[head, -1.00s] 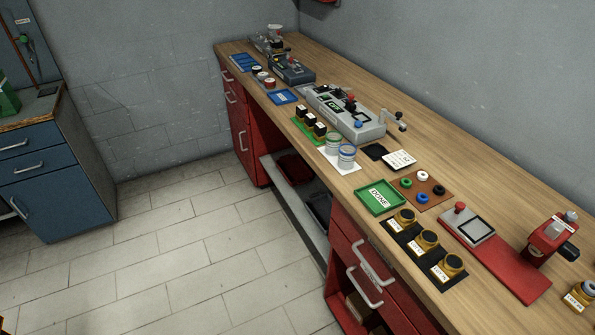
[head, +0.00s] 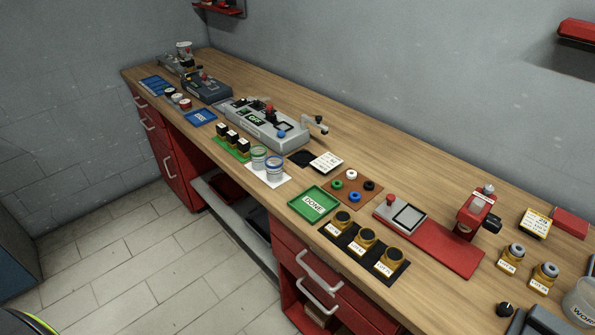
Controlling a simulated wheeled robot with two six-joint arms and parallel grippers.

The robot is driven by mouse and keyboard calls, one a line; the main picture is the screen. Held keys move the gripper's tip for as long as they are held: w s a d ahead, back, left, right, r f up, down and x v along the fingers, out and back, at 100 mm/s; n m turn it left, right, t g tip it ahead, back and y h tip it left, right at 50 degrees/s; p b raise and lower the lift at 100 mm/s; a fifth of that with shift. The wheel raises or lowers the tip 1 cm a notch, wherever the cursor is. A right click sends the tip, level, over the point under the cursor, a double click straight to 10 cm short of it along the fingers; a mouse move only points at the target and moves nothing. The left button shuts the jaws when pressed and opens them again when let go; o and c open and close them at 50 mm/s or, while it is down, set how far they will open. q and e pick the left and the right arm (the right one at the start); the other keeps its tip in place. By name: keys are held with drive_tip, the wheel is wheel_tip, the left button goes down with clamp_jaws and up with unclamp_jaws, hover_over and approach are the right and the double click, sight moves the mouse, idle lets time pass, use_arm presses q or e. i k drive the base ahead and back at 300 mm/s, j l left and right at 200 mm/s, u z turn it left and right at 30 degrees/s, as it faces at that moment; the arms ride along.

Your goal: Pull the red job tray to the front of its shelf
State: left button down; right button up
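A dark red tray (head: 226,187) lies on the low grey shelf (head: 228,224) in the open bay under the long bench. It sits in shadow at the left end of the shelf, back from the front edge, and the bench top and left drawer unit hide part of it. A dark tray or box (head: 258,221) is to its right on the same shelf. Neither of my grippers shows in the head view.
Red drawer units with metal handles (head: 321,271) flank the bay. The wooden bench top holds a green DONE tray (head: 313,203), a grey machine (head: 262,124) and several labelled jars (head: 364,240). The tiled floor before the bay (head: 150,255) is clear.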

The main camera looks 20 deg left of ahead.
sight(225, 187)
drive_tip(key=i+j+z, duration=0.25)
drive_tip(key=j+z, duration=0.15)
drive_tip(key=j, duration=0.3)
drive_tip(key=i+j+z, duration=0.1)
drive_tip(key=j+z, duration=0.3)
drive_tip(key=j, duration=0.3)
drive_tip(key=j+z, duration=0.4)
drive_tip(key=j, duration=0.4)
